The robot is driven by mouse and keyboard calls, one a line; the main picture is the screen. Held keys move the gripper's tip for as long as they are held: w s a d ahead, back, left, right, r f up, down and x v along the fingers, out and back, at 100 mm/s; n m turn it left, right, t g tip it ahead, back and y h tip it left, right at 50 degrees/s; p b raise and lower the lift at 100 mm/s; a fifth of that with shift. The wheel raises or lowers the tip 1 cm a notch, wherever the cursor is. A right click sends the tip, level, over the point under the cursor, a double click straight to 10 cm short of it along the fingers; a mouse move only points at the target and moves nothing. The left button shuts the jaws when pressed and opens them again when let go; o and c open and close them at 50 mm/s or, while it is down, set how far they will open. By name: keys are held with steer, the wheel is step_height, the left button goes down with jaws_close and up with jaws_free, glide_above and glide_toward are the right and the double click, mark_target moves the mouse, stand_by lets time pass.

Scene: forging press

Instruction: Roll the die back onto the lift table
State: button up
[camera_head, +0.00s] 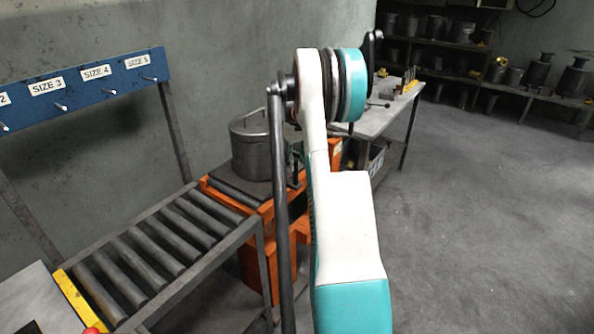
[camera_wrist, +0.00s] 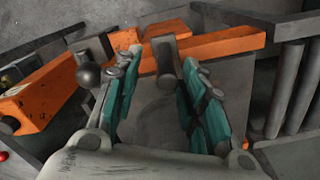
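A grey metal cylinder with a raised loop on top, which looks like the die (camera_head: 256,155), stands upright on the orange lift table (camera_head: 268,245) in the head view, left of my arm. In the wrist view the lift table's orange frame (camera_wrist: 225,45) runs behind my gripper (camera_wrist: 160,62). My gripper is open, its teal fingers apart. A dark upright block (camera_wrist: 165,62) shows between the fingertips; I cannot tell whether either finger touches it. The die is not clearly seen in the wrist view. In the head view my arm hides the gripper and the table's right side.
A roller conveyor (camera_head: 165,245) with a yellow bar (camera_head: 75,300) adjoins the lift table's left side. A dark ball knob (camera_wrist: 88,75) is left of my fingers. A blue size rack (camera_head: 90,85) stands behind. A workbench (camera_head: 385,118) is beyond; floor at right is clear.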

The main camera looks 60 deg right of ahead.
step_height(320, 180, up, 7)
steer(key=shift+f, duration=0.2)
stand_by(0.6)
